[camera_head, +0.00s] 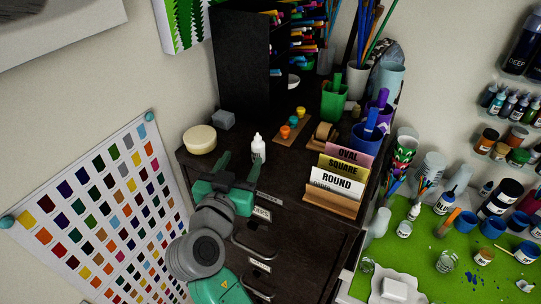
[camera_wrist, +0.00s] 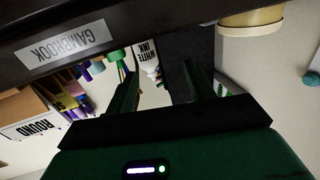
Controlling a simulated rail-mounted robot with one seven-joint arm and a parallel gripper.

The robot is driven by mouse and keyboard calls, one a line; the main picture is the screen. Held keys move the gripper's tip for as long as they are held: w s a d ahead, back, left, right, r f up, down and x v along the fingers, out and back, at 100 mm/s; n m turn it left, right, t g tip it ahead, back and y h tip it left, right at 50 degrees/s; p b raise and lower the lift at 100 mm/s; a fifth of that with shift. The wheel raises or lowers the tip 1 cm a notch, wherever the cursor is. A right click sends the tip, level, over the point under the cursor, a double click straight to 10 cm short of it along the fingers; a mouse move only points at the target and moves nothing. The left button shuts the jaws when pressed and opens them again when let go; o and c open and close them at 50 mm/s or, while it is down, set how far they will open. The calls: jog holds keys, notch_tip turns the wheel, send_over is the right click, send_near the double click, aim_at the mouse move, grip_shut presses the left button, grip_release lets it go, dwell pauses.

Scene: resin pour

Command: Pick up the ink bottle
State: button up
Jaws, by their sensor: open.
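The ink bottle (camera_head: 258,149) is small and white with a pointed cap. It stands upright near the front edge of the dark cabinet top (camera_head: 235,138). In the wrist view the ink bottle (camera_wrist: 148,55) appears upside down, with lettering that reads "WHITE INK", framed in the gap between my fingers. My gripper (camera_head: 242,164) is open and empty, just in front of the cabinet's edge and close to the bottle. Its two dark fingers also show in the wrist view (camera_wrist: 160,80). I cannot tell whether a finger touches the bottle.
A round cream tub (camera_head: 200,139) and a grey block (camera_head: 223,119) stand to the left. A wooden tray of small paint pots (camera_head: 290,128) is to the right, with a card holder (camera_head: 334,200) marked "ROUND" beyond. A black shelf unit (camera_head: 243,62) rises behind. Drawer handles (camera_head: 255,246) project below.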

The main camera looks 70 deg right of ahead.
aim_at(256, 150)
jog(key=shift+s+d+f+m+g, duration=0.3)
jog(key=shift+s+d+f+g, duration=0.3)
jog(key=shift+s+f, duration=0.1)
jog(key=shift+w+d+r+p, duration=0.15)
jog(key=shift+d+p, duration=0.1)
jog(key=shift+d, duration=0.45)
jog(key=shift+d+r+p, duration=0.1)
jog(key=shift+d+p, duration=0.15)
jog(key=shift+d, duration=0.45)
jog(key=d+p, duration=0.1)
jog(key=d, duration=0.1)
jog(key=d+r+p, duration=0.1)
jog(key=d, duration=0.1)
jog(key=shift+w+d+f, duration=0.1)
jog(key=shift+d+f, duration=0.05)
jog(key=shift+d, duration=0.4)
jog(key=c, duration=1)
